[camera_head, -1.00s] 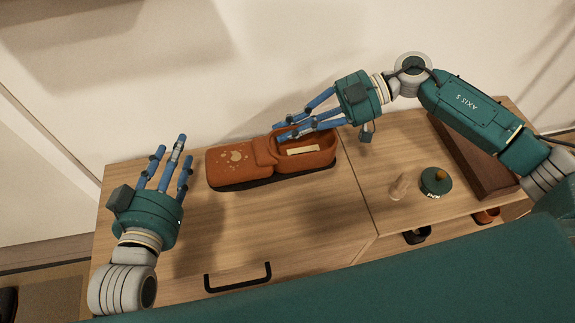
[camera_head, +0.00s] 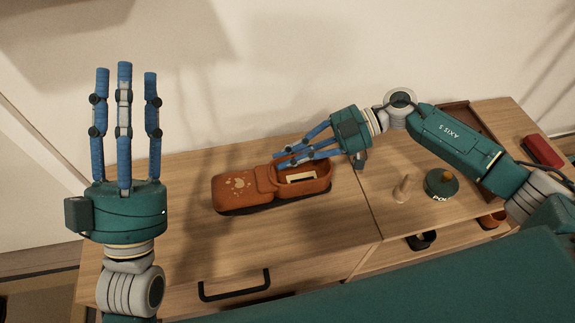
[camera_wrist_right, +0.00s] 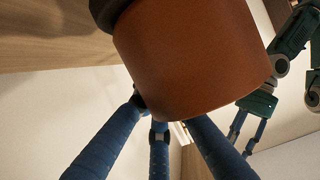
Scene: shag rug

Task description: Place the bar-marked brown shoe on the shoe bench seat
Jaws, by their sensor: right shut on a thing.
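The brown shoe (camera_head: 240,189) has a dark sole, pale blotches on its toe and a cream bar inside its opening. It is level, toe to the left, over the bench's wooden top (camera_head: 310,232); I cannot tell whether its sole touches. My right gripper (camera_head: 280,161) is shut on the shoe's heel end from the right and behind. In the right wrist view the shoe's heel (camera_wrist_right: 190,55) fills the top middle, with the blue fingers against it. My left gripper (camera_head: 124,70) is open and empty, its fingers pointing up, left of the shoe.
To the right on the top stand a peg-like wooden piece (camera_head: 402,190) and a round green tin (camera_head: 441,184). A brown tray (camera_head: 462,117) and a red item (camera_head: 542,151) lie further right. Dark items sit in the shelf below. The top in front of the shoe is clear.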

